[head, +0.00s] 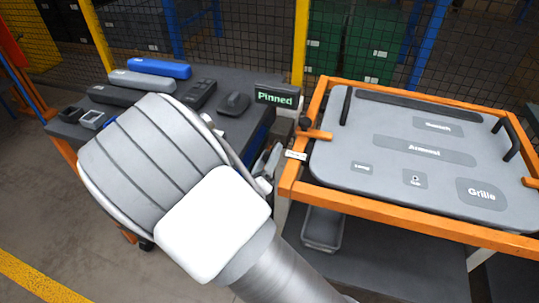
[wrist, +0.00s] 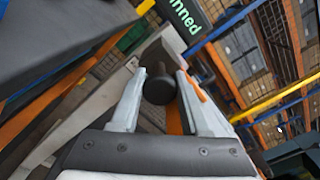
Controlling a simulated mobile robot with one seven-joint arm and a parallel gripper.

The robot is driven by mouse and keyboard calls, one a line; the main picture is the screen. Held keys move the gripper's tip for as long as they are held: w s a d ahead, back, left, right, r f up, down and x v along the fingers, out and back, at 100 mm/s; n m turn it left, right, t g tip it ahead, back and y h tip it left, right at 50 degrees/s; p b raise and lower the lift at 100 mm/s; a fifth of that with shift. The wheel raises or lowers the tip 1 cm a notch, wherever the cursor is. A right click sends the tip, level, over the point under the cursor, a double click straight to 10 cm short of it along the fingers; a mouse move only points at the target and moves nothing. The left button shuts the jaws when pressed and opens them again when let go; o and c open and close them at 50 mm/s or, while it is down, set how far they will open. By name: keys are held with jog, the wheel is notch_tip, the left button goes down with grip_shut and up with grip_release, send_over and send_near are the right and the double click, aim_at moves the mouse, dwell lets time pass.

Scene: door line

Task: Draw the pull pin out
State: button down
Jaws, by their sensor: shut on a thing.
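In the wrist view, the pull pin (wrist: 158,87) shows as a dark round knob end-on. My gripper (wrist: 161,76) has one pale finger on each side of the knob and is shut on it. The pin's shaft is hidden behind the knob. A sign (head: 274,97) at the table's right end reads "Pinned" in green, and part of it shows in the wrist view (wrist: 186,18). In the head view my arm covers most of the gripper and its grip.
A dark table (head: 235,80) at the left carries a blue bar (head: 160,68), a grey bar (head: 141,81) and other small items. An orange-framed cart (head: 402,217) with a grey labelled panel (head: 400,175) stands close on the right. Mesh fencing runs behind. Floor is clear at lower left.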

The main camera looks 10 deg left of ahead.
dwell(0.4)
jog(key=s+p, duration=0.1)
jog(key=s, duration=0.1)
jog(key=shift+s+a+r, duration=0.1)
jog(key=shift+s+a, duration=0.05)
jog(key=shift+s, duration=0.2)
jog(key=shift+s+f, duration=0.2)
jog(key=shift+s, duration=0.05)
jog(key=shift+c, duration=1.9)
grip_release()
jog(key=shift+s+r, duration=0.1)
jog(key=s+a+p, duration=0.1)
jog(key=s, duration=1.6)
jog(key=shift+s+a, duration=0.15)
jog(key=shift+s, duration=0.05)
